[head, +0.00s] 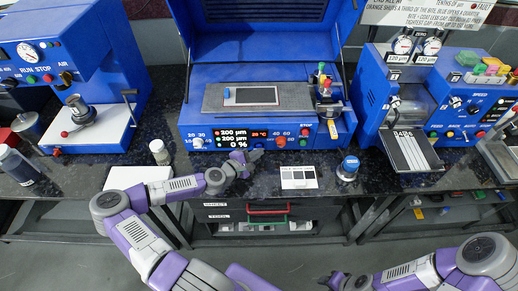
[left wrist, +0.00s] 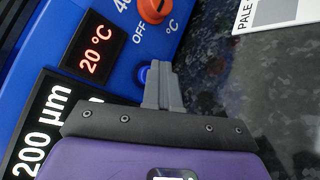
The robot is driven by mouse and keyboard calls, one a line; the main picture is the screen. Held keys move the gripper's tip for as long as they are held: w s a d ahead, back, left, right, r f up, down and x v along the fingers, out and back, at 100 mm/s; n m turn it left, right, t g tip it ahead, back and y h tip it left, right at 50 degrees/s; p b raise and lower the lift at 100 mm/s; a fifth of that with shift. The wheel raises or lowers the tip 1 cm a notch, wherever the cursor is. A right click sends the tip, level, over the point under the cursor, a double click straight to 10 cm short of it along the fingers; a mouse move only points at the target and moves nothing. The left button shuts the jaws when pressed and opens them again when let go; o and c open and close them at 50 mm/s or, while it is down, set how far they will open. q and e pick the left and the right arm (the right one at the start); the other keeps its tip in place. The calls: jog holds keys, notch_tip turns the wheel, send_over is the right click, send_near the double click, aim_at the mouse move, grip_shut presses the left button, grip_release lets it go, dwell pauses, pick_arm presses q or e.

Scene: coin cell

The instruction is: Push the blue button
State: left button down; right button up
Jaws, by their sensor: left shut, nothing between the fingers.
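The blue button (left wrist: 143,76) is on the lower front of the blue machine (head: 190,138), below the red 20 °C display (left wrist: 96,48). In the left wrist view my left gripper (left wrist: 160,72) is shut and empty, its fingertips right beside the button and partly covering it. I cannot tell whether they touch it. In the head view the left gripper (head: 252,157) is at the machine's front panel, and I cannot make out the button there. My right gripper (head: 333,280) is low at the bottom edge, far from the machine, too small to read.
An orange knob (left wrist: 154,9) sits above the button in the wrist view. A small jar (head: 159,152) is at the left.

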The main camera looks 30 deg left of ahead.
pick_arm(q)
jog(key=shift+s+d+p, duration=0.25)
jog(key=shift+s+d, duration=0.3)
jog(key=shift+s, duration=0.3)
jog(key=shift+s+d+p, duration=0.25)
jog(key=shift+s+d, duration=0.25)
jog(key=shift+s, duration=0.4)
jog(key=shift+s+d+p, duration=0.25)
jog(key=shift+s+d, duration=0.3)
jog(key=shift+s, duration=0.3)
